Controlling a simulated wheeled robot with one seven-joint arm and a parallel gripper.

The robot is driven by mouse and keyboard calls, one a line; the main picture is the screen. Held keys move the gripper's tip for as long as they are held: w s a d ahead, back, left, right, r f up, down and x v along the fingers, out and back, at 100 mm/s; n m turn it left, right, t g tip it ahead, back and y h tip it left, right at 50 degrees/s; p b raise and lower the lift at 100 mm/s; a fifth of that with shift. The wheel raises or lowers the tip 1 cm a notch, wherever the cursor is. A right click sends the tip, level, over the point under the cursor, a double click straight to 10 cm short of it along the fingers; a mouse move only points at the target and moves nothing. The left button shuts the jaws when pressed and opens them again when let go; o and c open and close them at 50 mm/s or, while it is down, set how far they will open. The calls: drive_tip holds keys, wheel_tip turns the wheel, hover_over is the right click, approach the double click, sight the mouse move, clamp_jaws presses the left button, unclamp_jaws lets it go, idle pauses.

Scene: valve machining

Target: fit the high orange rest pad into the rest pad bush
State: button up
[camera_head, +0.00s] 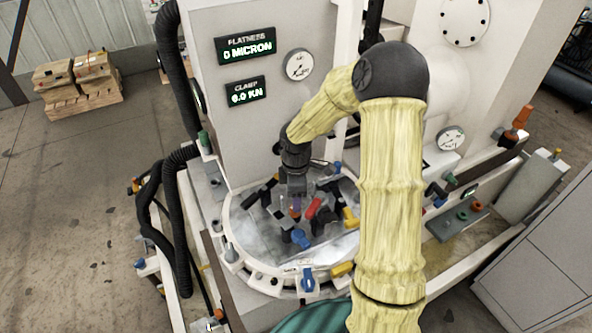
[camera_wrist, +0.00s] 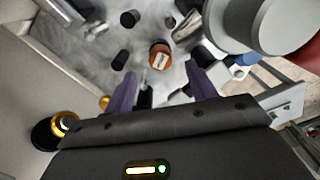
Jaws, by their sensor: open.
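My gripper (camera_head: 295,203) is low over the round metal fixture table (camera_head: 245,235) in the head view. In the wrist view its two purple fingers (camera_wrist: 161,72) are spread apart with nothing held between them. A round orange-brown pad (camera_wrist: 160,55) with a pale label on top stands on the table just beyond the fingertips, roughly centred between them. A small orange patch below the gripper in the head view (camera_head: 294,213) appears to be the same pad. I cannot tell whether a bush lies beneath it.
Black cylinders (camera_wrist: 120,59) stand near the pad. A large grey cylindrical part (camera_wrist: 262,22) is close on the right. Red (camera_head: 313,208), blue (camera_head: 300,239) and yellow (camera_head: 350,217) parts crowd the table. A side tray (camera_head: 448,228) holds green and orange rings.

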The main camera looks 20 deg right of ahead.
wheel_tip(320, 180, up, 11)
drive_tip(key=b, duration=0.1)
idle(1.0)
